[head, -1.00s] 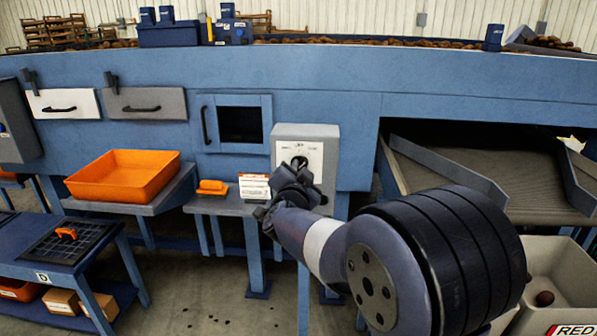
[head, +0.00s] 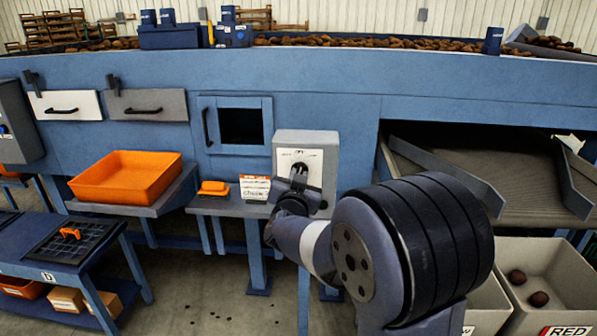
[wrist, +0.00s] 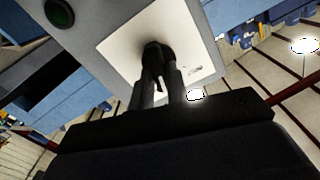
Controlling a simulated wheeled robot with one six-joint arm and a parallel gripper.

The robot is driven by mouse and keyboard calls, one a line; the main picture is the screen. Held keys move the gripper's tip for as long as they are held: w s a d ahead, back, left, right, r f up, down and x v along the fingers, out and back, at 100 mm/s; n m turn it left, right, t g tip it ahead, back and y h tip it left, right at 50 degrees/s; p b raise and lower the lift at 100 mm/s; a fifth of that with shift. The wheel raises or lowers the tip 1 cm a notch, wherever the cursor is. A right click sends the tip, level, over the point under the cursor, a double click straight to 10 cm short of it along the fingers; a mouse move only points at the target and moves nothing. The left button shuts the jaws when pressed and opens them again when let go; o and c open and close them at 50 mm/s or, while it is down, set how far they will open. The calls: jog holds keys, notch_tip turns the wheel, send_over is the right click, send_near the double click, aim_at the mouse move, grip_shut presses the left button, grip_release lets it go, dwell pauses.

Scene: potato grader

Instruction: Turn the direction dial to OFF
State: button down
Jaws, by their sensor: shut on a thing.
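The direction dial (wrist: 158,52) is a dark knob on a white plate (wrist: 140,40) on the front of a grey control box (head: 306,141). In the head view the dial (head: 299,168) shows just above my gripper (head: 297,178). In the wrist view my gripper (wrist: 160,78) reaches up to the plate with its two dark fingers close together, shut on the dial. The fingers hide most of the dial, so its pointing direction cannot be told. The printing on the plate is too small to read.
A green button (wrist: 59,12) sits on the box beside the plate. An orange tray (head: 125,178) and a small shelf with a printed card (head: 254,187) stand to the left. Beige bins (head: 555,265) and a sloped chute (head: 480,172) are at the right.

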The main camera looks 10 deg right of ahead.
jog(key=shift+n+p, duration=0.8)
jog(key=shift+n, duration=0.7)
jog(key=c, duration=1.4)
grip_release()
jog(key=shift+a, duration=0.1)
jog(key=b+v, duration=0.2)
jog(key=v, duration=0.8)
jog(key=shift+s+a, duration=0.1)
jog(key=shift+s, duration=0.3)
jog(key=shift+w, duration=0.1)
